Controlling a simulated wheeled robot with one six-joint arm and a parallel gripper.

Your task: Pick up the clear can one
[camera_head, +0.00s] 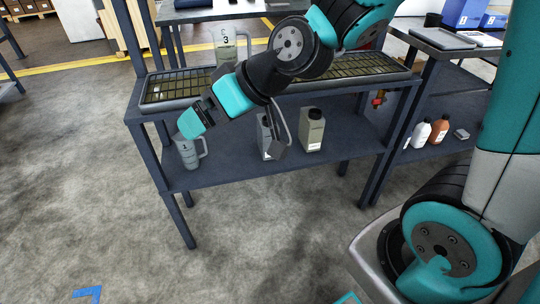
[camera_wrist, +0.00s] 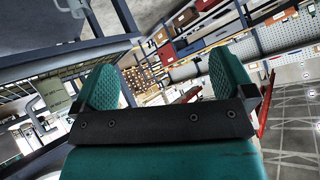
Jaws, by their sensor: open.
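A clear, greyish jug-like can (camera_head: 188,152) with a handle stands at the left end of the lower shelf; its mark is too small to read. My gripper's teal end overlaps its top in the head view. Another clear can (camera_head: 228,46), marked C 3, stands behind the tray on the trolley's top. My gripper (camera_head: 192,122) reaches down and left in front of the trolley. In the wrist view, my gripper (camera_wrist: 164,85) has its two teal fingers apart with nothing between them.
The dark trolley (camera_head: 225,172) has a grated tray (camera_head: 178,87) on top. A grey bottle (camera_head: 312,131) and another container (camera_head: 265,137), partly hidden by my arm, stand on its lower shelf. A side bench (camera_head: 428,152) holds small bottles. The floor in front is clear.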

